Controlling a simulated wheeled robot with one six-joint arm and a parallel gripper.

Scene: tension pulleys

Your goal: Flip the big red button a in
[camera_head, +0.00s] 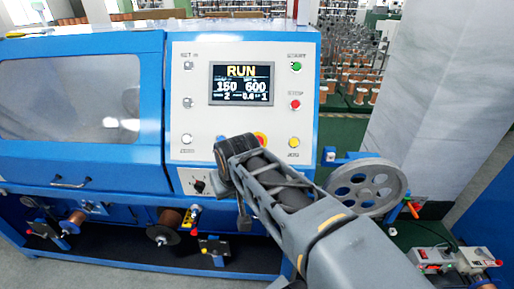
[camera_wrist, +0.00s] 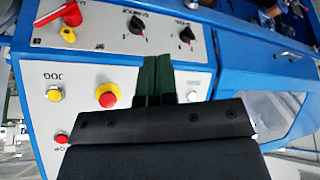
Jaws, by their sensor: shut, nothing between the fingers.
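I cannot tell how far the fingertips are from the panel.
Black knobs (camera_wrist: 136,25) and a red rotary switch (camera_wrist: 71,15) sit near my fingers. A yellow button (camera_head: 293,142) and a small red button (camera_head: 295,104) are close by. The screen (camera_head: 241,84) reads RUN. A grey pulley wheel (camera_head: 367,187) stands right of the panel.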

